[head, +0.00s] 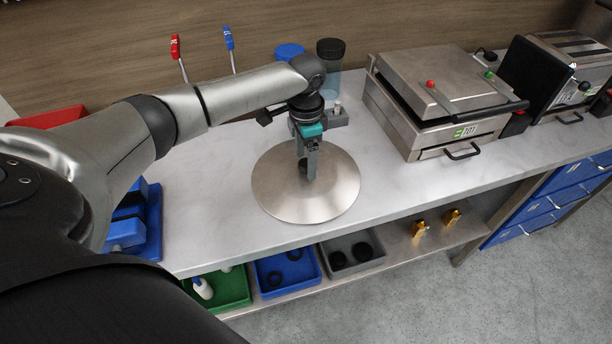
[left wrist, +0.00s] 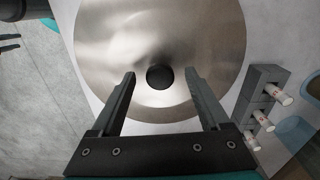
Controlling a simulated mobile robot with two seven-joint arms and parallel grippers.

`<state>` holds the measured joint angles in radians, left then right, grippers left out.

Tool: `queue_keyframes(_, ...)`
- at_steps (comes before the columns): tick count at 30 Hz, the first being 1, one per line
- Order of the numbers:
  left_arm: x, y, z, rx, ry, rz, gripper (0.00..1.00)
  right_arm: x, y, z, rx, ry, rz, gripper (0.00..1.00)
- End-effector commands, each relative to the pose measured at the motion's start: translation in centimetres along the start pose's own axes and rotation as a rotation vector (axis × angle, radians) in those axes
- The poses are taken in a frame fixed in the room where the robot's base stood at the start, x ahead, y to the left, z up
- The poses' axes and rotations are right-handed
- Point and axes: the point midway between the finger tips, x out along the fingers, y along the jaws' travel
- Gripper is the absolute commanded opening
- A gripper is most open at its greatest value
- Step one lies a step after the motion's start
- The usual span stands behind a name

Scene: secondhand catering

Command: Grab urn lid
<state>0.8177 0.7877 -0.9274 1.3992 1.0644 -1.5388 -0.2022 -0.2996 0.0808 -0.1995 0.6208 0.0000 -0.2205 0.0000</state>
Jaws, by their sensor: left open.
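The urn lid (head: 270,190) is a round, shallow, brushed-metal disc with a small black knob at its centre. It lies on the metal counter near its front edge. My left gripper (head: 306,172) is above the middle of the lid, pointing down at the knob, with its fingers partly hiding it. In the left wrist view the lid (left wrist: 205,40) fills the upper middle. Its black knob (left wrist: 159,77) shows between the tips of my open left gripper (left wrist: 160,82), with a gap on both sides.
A steel press (head: 440,85) stands to the right of the lid. Blue-lidded and black-lidded containers (head: 330,52) stand behind. Green, blue and grey trays sit on the shelf below. Counter right of the lid is clear.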

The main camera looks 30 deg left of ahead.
Motion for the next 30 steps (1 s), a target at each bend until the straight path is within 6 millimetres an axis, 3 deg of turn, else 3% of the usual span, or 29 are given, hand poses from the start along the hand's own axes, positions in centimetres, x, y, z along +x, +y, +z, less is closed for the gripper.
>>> queue_keyframes(7, 0.08, 0.0, -0.02, 0.0, 0.001, 0.0, 0.77, -0.01, -0.03, -0.02, -0.001, 0.0, -0.001, 0.5)
queue_keyframes(27, 0.03, -0.01, -0.04, 0.001, 0.002, 0.0, 0.01, 0.0, -0.07, 0.0, -0.001, 0.0, -0.001, 0.5)
queue_keyframes(30, 0.02, -0.01, -0.04, 0.0, 0.002, 0.0, 0.0, 0.0, -0.07, 0.0, -0.001, 0.0, -0.001, 0.5)
